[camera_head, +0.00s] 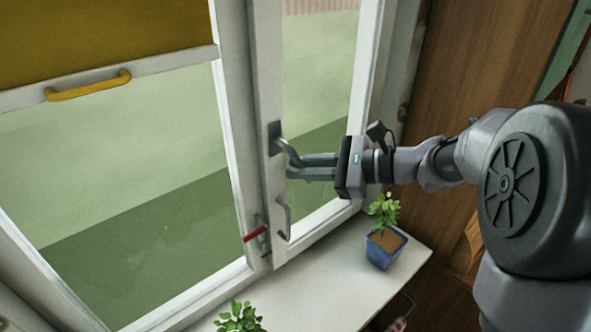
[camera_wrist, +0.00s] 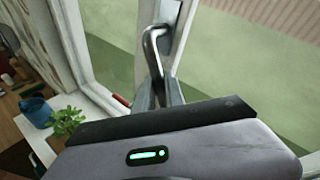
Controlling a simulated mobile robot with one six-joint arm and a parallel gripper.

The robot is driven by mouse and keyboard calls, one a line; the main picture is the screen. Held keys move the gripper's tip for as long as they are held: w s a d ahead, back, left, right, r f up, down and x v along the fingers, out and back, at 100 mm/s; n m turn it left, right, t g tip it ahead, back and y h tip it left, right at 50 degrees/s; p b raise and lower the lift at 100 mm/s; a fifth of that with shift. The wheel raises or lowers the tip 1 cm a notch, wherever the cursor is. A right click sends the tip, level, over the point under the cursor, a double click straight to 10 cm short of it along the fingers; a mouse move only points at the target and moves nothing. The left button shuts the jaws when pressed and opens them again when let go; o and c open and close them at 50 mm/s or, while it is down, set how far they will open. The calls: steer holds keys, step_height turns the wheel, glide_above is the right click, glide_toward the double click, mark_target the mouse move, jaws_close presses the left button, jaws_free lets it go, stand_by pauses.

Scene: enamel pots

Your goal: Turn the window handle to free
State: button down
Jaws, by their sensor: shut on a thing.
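The window handle (camera_head: 284,146) is a grey metal lever on a dark plate, on the white frame between the two panes. It sticks out toward the right and slopes down. My gripper (camera_head: 290,164) comes from the right, and its fingers are shut on the lever's outer end. In the wrist view the bent window handle (camera_wrist: 154,40) runs down between my gripper's fingers (camera_wrist: 160,88). The fingers hide its tip.
A red-handled latch (camera_head: 255,233) and a second grey lever (camera_head: 285,218) are lower on the frame. A blue pot with a plant (camera_head: 383,247) stands on the white sill (camera_head: 345,275) below my wrist. Another plant (camera_head: 238,317) is at the front. A yellow handle (camera_head: 88,86) is on the blind.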

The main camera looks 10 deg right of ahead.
steer(key=shift+w+d+r+n+h, duration=0.35)
steer(key=shift+d+r+n+h, duration=0.15)
steer(key=shift+n+h, duration=0.4)
steer(key=shift+w+d+r+n+t+h+b, duration=0.25)
steer(key=shift+d+r+n+h+b, duration=0.1)
steer(key=shift+n+h, duration=0.2)
steer(key=shift+w+d+r+n+t+h+b, duration=0.1)
steer(key=shift+d+r+n+t+h+b, duration=0.2)
steer(key=shift+n+h, duration=0.2)
steer(key=shift+w+d+r+n+t+h+b, duration=0.15)
steer(key=shift+r+n+t+h+b, duration=0.25)
steer(key=shift+r+n+h+b, duration=0.4)
steer(key=shift+w+d+r+n+t+h+b, duration=0.1)
steer(key=shift+r+n+t+h+b, duration=0.25)
steer(key=shift+r+n+h+b, duration=0.45)
steer(key=shift+r, duration=0.25)
steer(key=c, duration=1.8)
jaws_free()
steer(key=shift+o, duration=0.5)
steer(key=p+v, duration=0.3)
steer(key=v, duration=1.4)
steer(key=shift+s+r+p, duration=0.15)
steer(key=shift+s+p, duration=0.15)
